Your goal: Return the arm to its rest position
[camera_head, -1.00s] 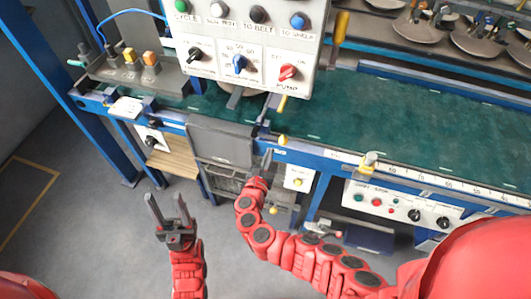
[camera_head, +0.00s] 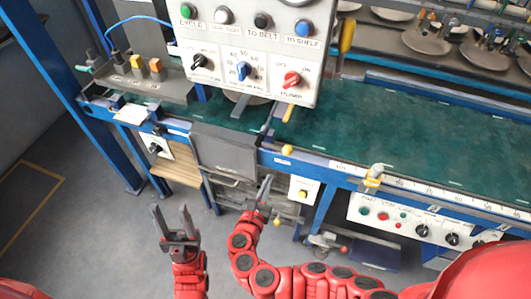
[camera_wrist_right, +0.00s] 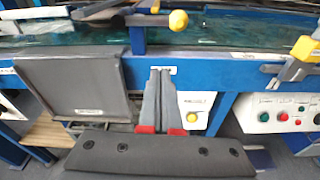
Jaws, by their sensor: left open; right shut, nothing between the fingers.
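My right gripper (camera_head: 266,182) is at the front of the machine, below the belt edge and right of a grey flap (camera_head: 225,153). Its fingers are together and empty; the right wrist view also shows the closed fingers (camera_wrist_right: 159,78) in front of the blue frame. The right arm is bent, reaching in from the lower right. My left gripper (camera_head: 173,215) points up over the floor at the lower left, with its two fingers apart and nothing between them.
A control box (camera_head: 255,55) with knobs hangs over the green belt (camera_head: 390,130). A yellow-button box (camera_head: 303,189) is close right of my right gripper. A switch panel (camera_head: 425,222) sits further right. Open grey floor (camera_head: 90,225) lies at the left.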

